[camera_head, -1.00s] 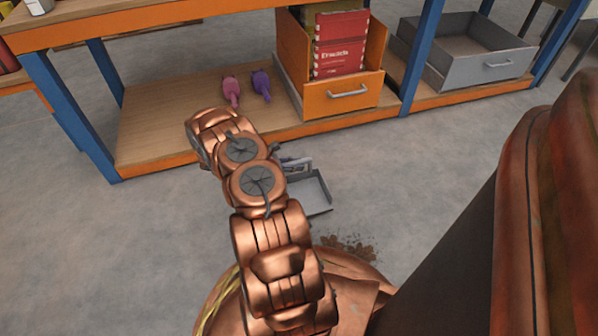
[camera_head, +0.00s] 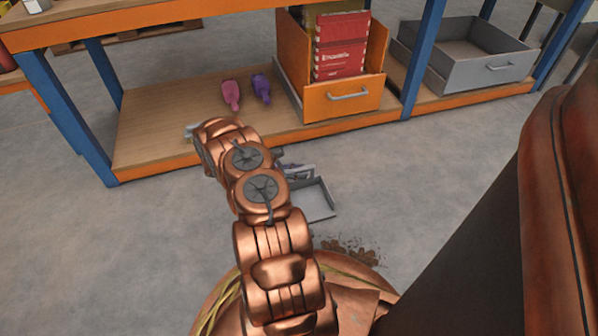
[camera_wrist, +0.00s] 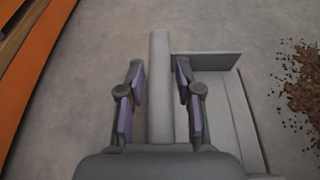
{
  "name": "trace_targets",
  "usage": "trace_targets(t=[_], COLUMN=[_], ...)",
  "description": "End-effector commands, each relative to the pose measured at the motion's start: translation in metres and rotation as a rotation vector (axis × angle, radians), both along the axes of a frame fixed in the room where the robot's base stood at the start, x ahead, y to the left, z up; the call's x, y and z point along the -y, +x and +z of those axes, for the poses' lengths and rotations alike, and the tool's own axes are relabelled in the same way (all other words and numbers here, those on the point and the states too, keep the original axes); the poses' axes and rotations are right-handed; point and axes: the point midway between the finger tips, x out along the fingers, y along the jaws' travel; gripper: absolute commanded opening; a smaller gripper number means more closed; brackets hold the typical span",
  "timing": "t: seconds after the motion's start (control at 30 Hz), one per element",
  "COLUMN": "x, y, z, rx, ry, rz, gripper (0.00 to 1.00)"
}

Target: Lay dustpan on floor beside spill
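The grey dustpan shows in the head view (camera_head: 314,198) low beside the spill, right of my wrist. In the wrist view its handle (camera_wrist: 160,85) runs upright between my fingers, and its pan (camera_wrist: 228,105) is to the right. My gripper (camera_wrist: 160,78) has a finger close along each side of the handle and appears shut on it. I cannot tell whether the dustpan touches the floor. The brown spill (camera_head: 348,248) lies on the floor, partly hidden by my body. It also shows right of the pan in the wrist view (camera_wrist: 303,85), with a gap between.
A shelf with an orange edge (camera_head: 150,168) and blue posts stands ahead. It holds an orange drawer box (camera_head: 345,105), a grey drawer (camera_head: 490,70), and pink (camera_head: 231,94) and purple (camera_head: 261,88) objects. The grey floor (camera_head: 110,240) is clear at left.

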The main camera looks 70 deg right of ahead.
Motion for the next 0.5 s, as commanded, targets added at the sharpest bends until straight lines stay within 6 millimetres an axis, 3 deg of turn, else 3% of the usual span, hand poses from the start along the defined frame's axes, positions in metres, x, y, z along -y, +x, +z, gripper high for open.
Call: trace_targets(t=[0.1,0.5], x=[0.0,-0.0047], y=[0.0,0.0058], z=[-0.0001,0.0053], rx=[0.0,0.0], ry=[0.0,-0.001], rz=[0.0,0.002], gripper=[0.47,0.47])
